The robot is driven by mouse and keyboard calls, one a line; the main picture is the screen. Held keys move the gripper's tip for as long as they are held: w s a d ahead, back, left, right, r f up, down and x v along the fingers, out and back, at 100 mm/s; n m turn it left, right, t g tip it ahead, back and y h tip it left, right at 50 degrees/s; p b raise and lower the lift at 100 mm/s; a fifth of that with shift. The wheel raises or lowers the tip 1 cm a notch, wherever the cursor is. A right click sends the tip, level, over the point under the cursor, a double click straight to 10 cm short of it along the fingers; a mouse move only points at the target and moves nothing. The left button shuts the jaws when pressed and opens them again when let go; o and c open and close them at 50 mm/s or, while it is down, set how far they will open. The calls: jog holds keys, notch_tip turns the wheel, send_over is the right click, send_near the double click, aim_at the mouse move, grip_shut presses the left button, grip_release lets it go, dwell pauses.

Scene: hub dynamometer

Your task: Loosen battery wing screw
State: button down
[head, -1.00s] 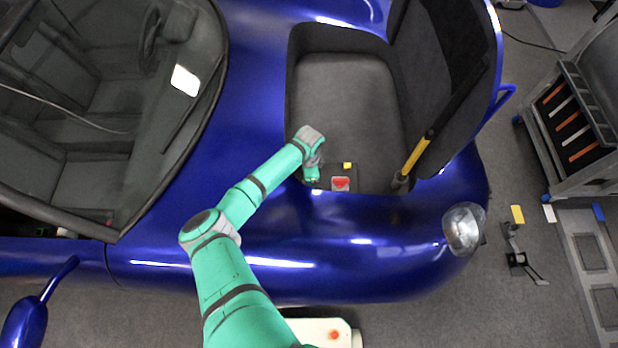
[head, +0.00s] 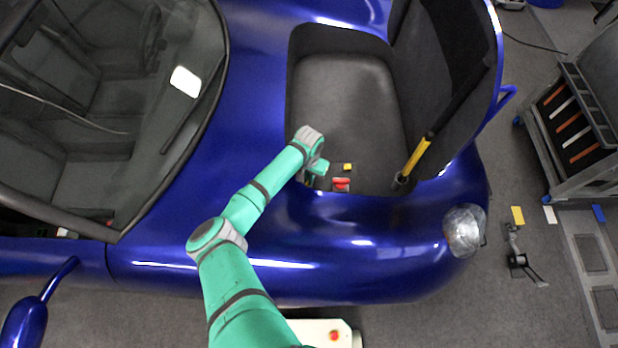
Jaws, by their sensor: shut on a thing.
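The blue car's front compartment (head: 345,90) is open, its lid raised to the right. In its near left corner my gripper (head: 316,173) reaches down over the battery area. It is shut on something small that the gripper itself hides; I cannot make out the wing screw. Just right of the gripper is a red part (head: 341,184), and behind it a small yellow block (head: 347,166). My arm crosses the car's near fender from below.
A black and yellow strut (head: 417,158) holds up the lid at the compartment's right side. The compartment's rim lies close around my wrist. The compartment floor behind the gripper is clear. A rack (head: 580,120) stands at the far right.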

jog(key=n, duration=0.5)
jog(key=shift+a, duration=0.25)
dwell(0.5)
jog(key=c, duration=1.9)
grip_release()
jog(key=shift+d+r, duration=0.1)
notch_tip(320, 180, up, 11)
